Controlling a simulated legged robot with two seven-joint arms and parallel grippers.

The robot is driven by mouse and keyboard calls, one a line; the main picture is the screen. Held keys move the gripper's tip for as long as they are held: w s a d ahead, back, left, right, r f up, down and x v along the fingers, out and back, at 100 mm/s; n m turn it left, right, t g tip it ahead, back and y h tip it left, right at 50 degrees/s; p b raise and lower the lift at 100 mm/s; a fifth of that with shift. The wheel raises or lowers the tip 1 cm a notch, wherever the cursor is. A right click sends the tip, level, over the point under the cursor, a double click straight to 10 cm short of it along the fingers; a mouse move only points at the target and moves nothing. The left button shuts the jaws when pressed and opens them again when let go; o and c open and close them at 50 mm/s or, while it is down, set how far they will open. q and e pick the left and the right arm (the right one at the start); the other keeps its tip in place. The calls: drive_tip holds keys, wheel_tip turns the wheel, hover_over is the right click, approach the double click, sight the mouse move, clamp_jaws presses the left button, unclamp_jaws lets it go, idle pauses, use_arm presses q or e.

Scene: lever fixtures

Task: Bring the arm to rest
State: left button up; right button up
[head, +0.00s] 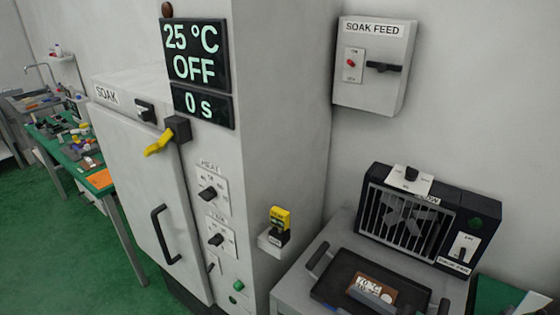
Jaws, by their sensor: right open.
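Neither of my grippers can be made out in the head view, and no part of my arms clearly shows. The grey soak cabinet (285,110) stands in the middle, its door (135,180) on the left side looking shut. A yellow lever (160,142) on a black block sits at the door's upper edge, and a black pull handle (163,235) is lower down. The display (196,55) reads 25 °C, OFF and 0 s.
The soak feed box (375,65) hangs on the wall at right. A black fan unit (425,220) stands on a grey bench behind a dark tray (345,262) holding a labelled block (370,290). A yellow-topped switch (279,218) juts from the cabinet. A cluttered green table (102,180) is at left.

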drive_tip(key=w+d+f+m+t+h, duration=0.1)
drive_tip(key=w+d+f+m+h, duration=0.2)
drive_tip(key=w+f+h, duration=0.4)
drive_tip(key=s+d+f+m+g+h, duration=0.1)
drive_tip(key=s+f+m+g+h, duration=0.1)
drive_tip(key=h, duration=0.1)
drive_tip(key=s+d+f+m+g+h, duration=0.2)
drive_tip(key=h, duration=0.1)
drive_tip(key=s+d+f+m+g+h, duration=0.2)
drive_tip(key=f+h, duration=0.1)
drive_tip(key=shift+f+p, duration=0.1)
drive_tip(key=shift+p, duration=0.25)
drive_tip(key=s+a+f+m+g, duration=0.1)
drive_tip(key=s+a+g, duration=0.2)
drive_tip(key=s, duration=0.4)
drive_tip(key=shift+s+a+m+g+y, duration=0.25)
drive_tip(key=shift+m+g+y, duration=0.05)
drive_tip(key=shift+g, duration=0.2)
drive_tip(key=shift+w+f, duration=0.1)
drive_tip(key=shift+f, duration=0.05)
